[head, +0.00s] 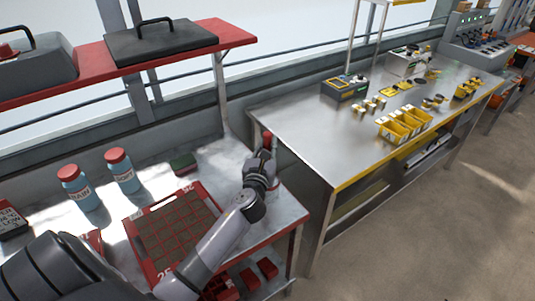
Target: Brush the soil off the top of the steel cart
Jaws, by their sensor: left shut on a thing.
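A steel-topped, red-edged surface (283,222), which may be the cart, lies in front of me with bright sun patches on it. No loose soil can be made out on its bare parts. My left gripper (265,152) is over its far right corner, beside the steel bench. It is shut on a small red thing (268,137) that is mostly hidden by the fingers; I cannot tell whether it is a brush. A red seed tray (134,229) with brown soil cells lies left of my left forearm. My right gripper is not in view.
Two blue bottles with red caps (115,155) (69,171) stand behind the tray. A red shelf (234,34) hangs above. The steel bench (290,117) at right holds yellow bins (393,131) and devices. Open floor lies right.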

